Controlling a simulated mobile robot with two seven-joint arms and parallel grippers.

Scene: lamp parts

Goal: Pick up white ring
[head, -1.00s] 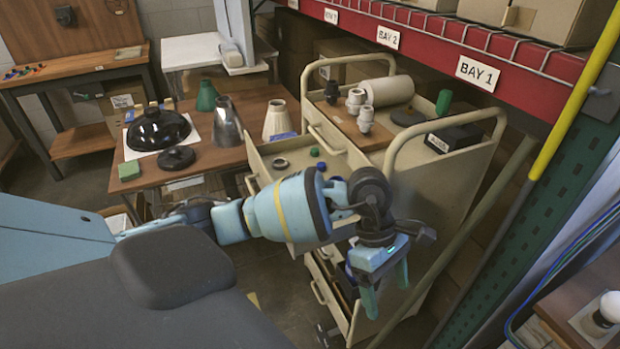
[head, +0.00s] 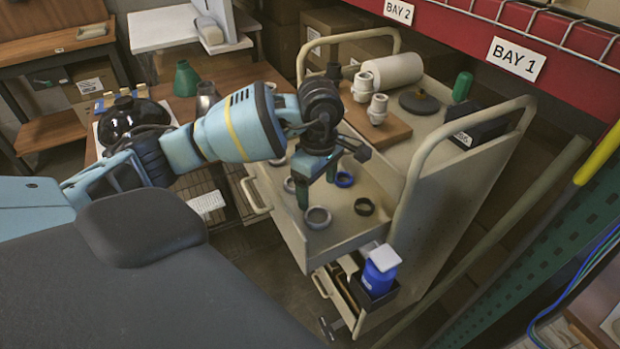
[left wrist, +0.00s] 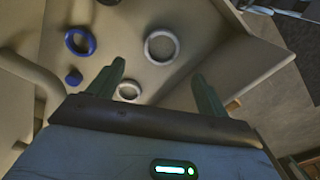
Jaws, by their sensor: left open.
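A pale grey-white ring (head: 317,217) lies flat in the open top drawer (head: 345,238) of the cart. In the left wrist view the white ring (left wrist: 161,46) shows beyond my fingertips, in the gap between them. My left gripper (head: 317,184) is over the drawer, fingers pointing down, just behind this ring in the head view. It is open and empty; both fingers show in the left wrist view (left wrist: 158,78). A smaller pale ring (left wrist: 128,90) lies nearer, by the left finger. My right gripper is out of view.
A blue ring (head: 344,179) and a dark ring (head: 363,206) share the drawer. A small blue piece (left wrist: 73,77) lies near the blue ring. Drawer walls and the cart's handle rail (head: 432,150) stand close by. A lower drawer holds a blue bottle (head: 379,272).

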